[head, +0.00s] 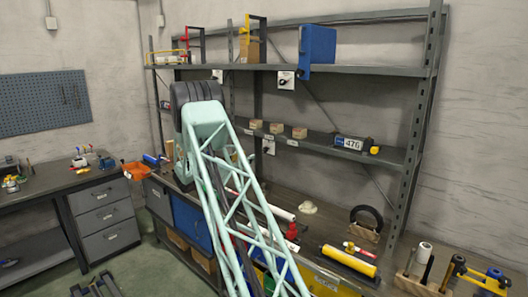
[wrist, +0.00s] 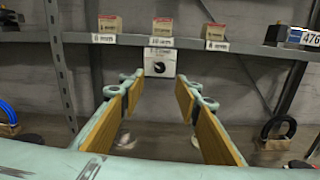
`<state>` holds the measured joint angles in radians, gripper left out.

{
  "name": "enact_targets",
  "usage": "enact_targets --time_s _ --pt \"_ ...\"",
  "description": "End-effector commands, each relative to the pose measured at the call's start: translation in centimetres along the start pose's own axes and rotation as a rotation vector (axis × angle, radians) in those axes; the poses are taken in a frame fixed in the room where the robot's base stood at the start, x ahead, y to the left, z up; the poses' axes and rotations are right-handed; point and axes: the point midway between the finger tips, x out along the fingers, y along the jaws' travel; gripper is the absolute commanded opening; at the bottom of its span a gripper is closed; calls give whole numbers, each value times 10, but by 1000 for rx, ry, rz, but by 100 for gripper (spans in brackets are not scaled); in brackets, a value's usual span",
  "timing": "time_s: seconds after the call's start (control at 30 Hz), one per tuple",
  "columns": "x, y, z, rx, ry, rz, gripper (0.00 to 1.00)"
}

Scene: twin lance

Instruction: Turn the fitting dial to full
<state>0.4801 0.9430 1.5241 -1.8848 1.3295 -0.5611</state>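A white plate with a round black dial (wrist: 159,67) hangs under the edge of a shelf in the wrist view. A small label sits above it, too blurred to read surely. The dial's pointer setting is too small to tell. A plate with a dark dial also shows under the middle shelf in the head view (head: 269,147), apparently the same one. My gripper (wrist: 160,88) is open and empty, its two tan-padded fingers wide apart. The dial lies beyond the fingertips, between them and slightly above, with a gap. In the head view my arm hides the gripper.
Small boxes (head: 276,128) stand on the middle shelf above the dial. Another dial plate (head: 286,80) hangs under the upper shelf, near a blue binder-like box (head: 317,46). A black ring (head: 367,222) and a yellow cylinder (head: 349,261) are on the bench.

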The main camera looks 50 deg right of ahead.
Motion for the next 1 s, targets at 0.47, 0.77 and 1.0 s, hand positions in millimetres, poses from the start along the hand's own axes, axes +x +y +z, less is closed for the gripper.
enact_targets --time_s 0.47,0.77,1.0 --pt "18 0 0 1 1 -1 30" --pt "54 -1 0 1 1 -1 30" --pt "86 -1 0 1 0 -2 30"
